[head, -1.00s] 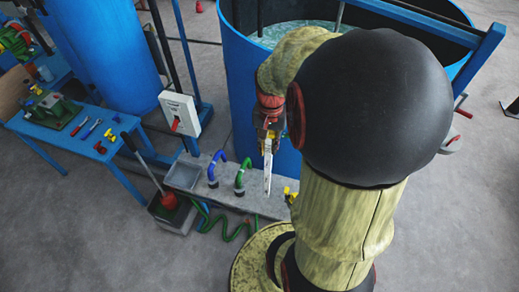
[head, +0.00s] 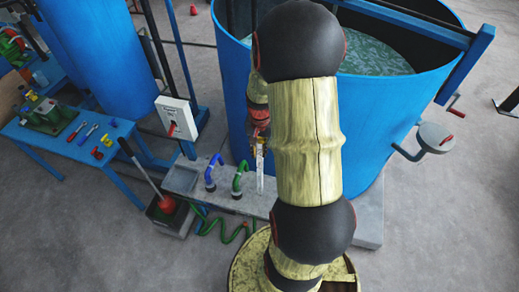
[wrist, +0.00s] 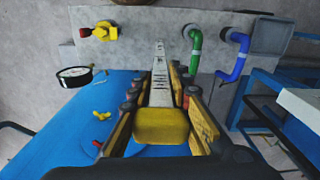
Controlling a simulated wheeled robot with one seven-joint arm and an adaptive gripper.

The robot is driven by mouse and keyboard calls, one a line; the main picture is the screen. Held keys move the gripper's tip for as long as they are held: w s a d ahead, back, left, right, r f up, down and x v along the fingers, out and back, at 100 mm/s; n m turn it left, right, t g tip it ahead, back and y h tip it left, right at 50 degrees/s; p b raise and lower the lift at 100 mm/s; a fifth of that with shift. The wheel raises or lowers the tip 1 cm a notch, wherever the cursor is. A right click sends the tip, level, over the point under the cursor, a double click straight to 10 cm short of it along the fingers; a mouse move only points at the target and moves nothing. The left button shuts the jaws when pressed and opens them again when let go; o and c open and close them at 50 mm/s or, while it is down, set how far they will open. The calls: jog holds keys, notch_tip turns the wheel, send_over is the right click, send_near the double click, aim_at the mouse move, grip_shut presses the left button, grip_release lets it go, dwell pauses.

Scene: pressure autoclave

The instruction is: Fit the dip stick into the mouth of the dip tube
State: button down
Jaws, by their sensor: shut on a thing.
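The dip stick is a flat white graduated strip (head: 259,172) with dark marks. It hangs about upright in the head view, its lower end over the grey ledge beside the green hose. In the wrist view the strip (wrist: 161,78) runs away from me toward the ledge, and its yellow block handle (wrist: 160,125) sits between the fingers. My gripper (wrist: 160,92) is shut on this handle. In the head view my gripper (head: 260,138) is partly hidden by my arm. I cannot make out the dip tube's mouth, nor whether the stick's tip touches anything.
The grey ledge (head: 225,201) carries a green hose (head: 238,178) and a blue hose (head: 211,172), close left of the stick. A large blue tank (head: 228,110) stands behind. The wrist view shows a yellow valve (wrist: 103,31) and a gauge (wrist: 74,73). A blue tool table (head: 60,143) is at left.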

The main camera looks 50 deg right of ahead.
jog(key=shift+f, duration=0.2)
jog(key=c, duration=1.7)
grip_release()
jog(key=shift+r, duration=0.1)
jog(key=shift+o, duration=0.2)
jog(key=shift+r, duration=0.1)
